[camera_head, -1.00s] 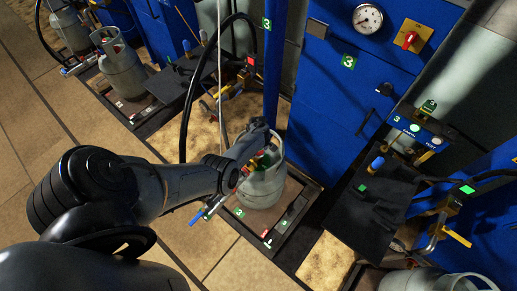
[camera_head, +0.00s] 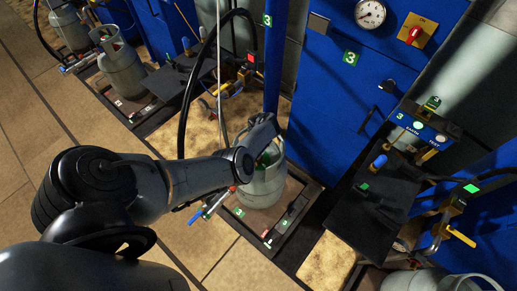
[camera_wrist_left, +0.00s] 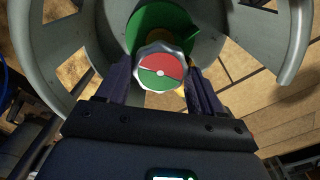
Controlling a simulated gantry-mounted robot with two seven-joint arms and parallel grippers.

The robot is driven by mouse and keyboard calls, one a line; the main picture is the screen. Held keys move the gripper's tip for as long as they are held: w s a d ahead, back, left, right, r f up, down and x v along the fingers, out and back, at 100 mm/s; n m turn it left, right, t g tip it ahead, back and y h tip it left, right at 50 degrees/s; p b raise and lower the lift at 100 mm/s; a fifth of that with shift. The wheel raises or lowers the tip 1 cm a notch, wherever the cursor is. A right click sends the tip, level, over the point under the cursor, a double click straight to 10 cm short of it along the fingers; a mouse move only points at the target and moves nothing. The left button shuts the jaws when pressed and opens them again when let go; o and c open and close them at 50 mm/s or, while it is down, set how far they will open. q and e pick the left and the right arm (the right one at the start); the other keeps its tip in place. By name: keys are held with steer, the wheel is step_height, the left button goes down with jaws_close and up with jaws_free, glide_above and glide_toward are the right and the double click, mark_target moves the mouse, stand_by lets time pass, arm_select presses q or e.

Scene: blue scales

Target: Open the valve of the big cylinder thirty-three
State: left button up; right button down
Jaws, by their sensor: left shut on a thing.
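The grey gas cylinder (camera_head: 262,190) stands upright on a framed scale platform (camera_head: 291,222) marked with a green 3. Its valve knob (camera_wrist_left: 160,68), with a red and a green half on top, sits inside the cylinder's grey collar (camera_wrist_left: 290,40) in the left wrist view. A green disc (camera_wrist_left: 146,20) lies behind the knob. My left gripper (camera_wrist_left: 160,78) has a finger on each side of the knob and is shut on it. In the head view this gripper (camera_head: 264,132) reaches into the collar from above, and the knob is mostly hidden. My right gripper is not in view.
A blue cabinet (camera_head: 335,120) with a gauge (camera_head: 370,13) and a red-handled switch (camera_head: 413,35) stands behind. A black hose (camera_head: 184,120) and a blue post (camera_head: 273,60) rise close to the gripper. Another cylinder (camera_head: 122,70) stands at the upper left.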

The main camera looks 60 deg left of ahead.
arm_select(q)
steer(key=n+b, duration=0.2)
steer(key=n, duration=0.3)
steer(key=shift+f+n+b, duration=0.15)
steer(key=shift+n+b, duration=0.15)
steer(key=n+b, duration=0.1)
steer(key=n, duration=0.2)
steer(key=shift+d+b, duration=0.1)
steer(key=shift+b, duration=0.3)
steer(key=shift+n+b, duration=0.45)
steer(key=shift+n, duration=0.45)
steer(key=o, duration=1)
steer(key=shift+o, duration=0.2)
steer(key=shift+r, duration=0.25)
